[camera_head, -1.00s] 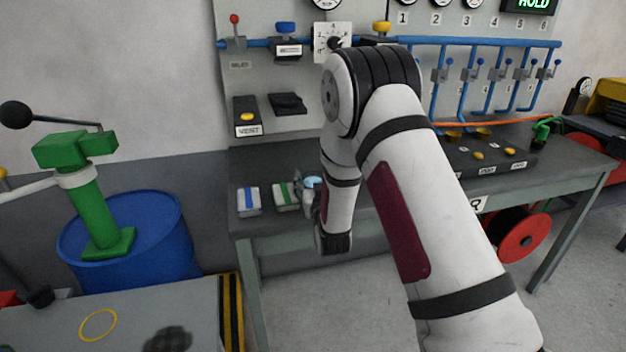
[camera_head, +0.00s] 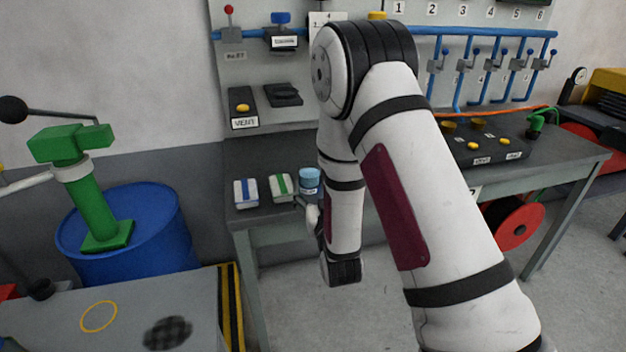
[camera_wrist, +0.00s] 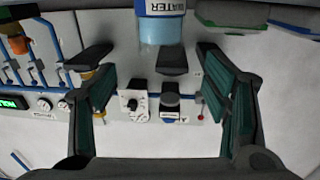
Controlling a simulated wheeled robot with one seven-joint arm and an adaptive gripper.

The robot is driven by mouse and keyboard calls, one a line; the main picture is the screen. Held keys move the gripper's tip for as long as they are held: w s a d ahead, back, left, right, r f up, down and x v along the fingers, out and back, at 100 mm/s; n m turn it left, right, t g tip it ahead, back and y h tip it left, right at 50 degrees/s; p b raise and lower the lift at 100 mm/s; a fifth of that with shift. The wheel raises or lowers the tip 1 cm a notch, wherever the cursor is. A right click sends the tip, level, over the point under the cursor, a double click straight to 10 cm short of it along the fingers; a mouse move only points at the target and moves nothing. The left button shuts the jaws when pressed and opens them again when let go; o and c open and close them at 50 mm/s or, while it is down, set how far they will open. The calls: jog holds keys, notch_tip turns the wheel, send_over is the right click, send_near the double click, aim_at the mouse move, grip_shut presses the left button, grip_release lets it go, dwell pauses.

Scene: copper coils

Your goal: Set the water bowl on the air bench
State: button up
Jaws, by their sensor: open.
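The water bowl (camera_head: 309,179) is a small light-blue container standing upright on the left end of the grey bench (camera_head: 256,217), beside two labelled packs. In the wrist view, which is upside down, the bowl (camera_wrist: 160,32) shows at the top with its WATER label. My gripper (camera_wrist: 152,60) is open and empty, and the bowl appears just beyond its fingertips, apart from them. In the head view my gripper (camera_head: 313,215) is mostly hidden behind my arm, at the bench's front edge, below the bowl. The bench's front label is mostly hidden by my arm.
A blue-striped pack (camera_head: 246,193) and a green-striped pack (camera_head: 281,187) sit left of the bowl. A panel with blue pipes (camera_head: 480,33) rises behind. A blue drum (camera_head: 135,235) with a green device (camera_head: 90,190) stands left. A grey table (camera_head: 130,305) lies front left.

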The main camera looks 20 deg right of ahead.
jog(key=shift+s+a, duration=0.1)
jog(key=shift+s, duration=0.75)
jog(key=s+r+g+y, duration=0.2)
jog(key=s+r+g, duration=0.5)
jog(key=r, duration=0.2)
jog(key=s+r+g, duration=0.2)
jog(key=s+g, duration=0.1)
jog(key=s, duration=0.8)
jog(key=s+r+g, duration=0.2)
jog(key=s+g, duration=0.1)
jog(key=s, duration=0.8)
jog(key=s+d+r+n+g, duration=0.1)
jog(key=s+r+g, duration=0.1)
jog(key=s, duration=1)
jog(key=shift+g, duration=0.5)
notch_tip(320, 180, up, 12)
jog(key=t+p, duration=0.2)
jog(key=p, duration=0.8)
jog(key=shift+d, duration=0.15)
